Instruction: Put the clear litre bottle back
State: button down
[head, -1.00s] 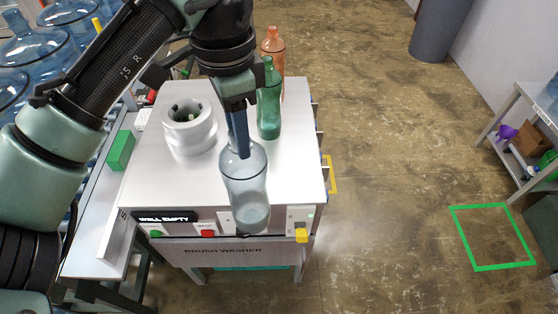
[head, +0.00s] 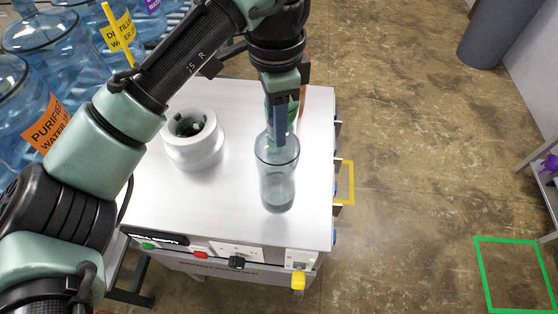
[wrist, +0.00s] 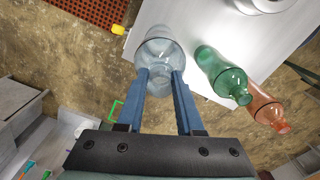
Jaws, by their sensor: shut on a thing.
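The clear litre bottle (head: 277,180) is upright at the front right of the white brush washer top (head: 225,205); I cannot tell whether its base touches the surface. My gripper (head: 278,125) is shut on its neck from above. In the wrist view the clear bottle (wrist: 160,55) shows between the two blue fingers (wrist: 165,85). A green bottle (wrist: 222,75) and an orange bottle (wrist: 268,108) stand beside it on the washer. In the head view they are mostly hidden behind my gripper.
A round white brush well (head: 193,140) rises from the washer's left part. Large blue water jugs (head: 60,50) stand at the left. A green floor outline (head: 483,275) lies at the right on open floor.

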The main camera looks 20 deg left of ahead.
aim_at(276, 149)
jog(key=shift+s+a+f, duration=0.1)
jog(key=shift+s+f, duration=0.1)
jog(key=shift+f, duration=0.85)
jog(key=shift+w+f+p, duration=0.1)
jog(key=shift+f+p, duration=0.7)
jog(key=shift+f, duration=1.35)
jog(key=shift+f, duration=0.1)
jog(key=c, duration=0.6)
grip_release()
jog(key=shift+o, duration=0.2)
notch_tip(276, 149, up, 12)
jog(key=b, duration=0.2)
jog(key=shift+b, duration=0.4)
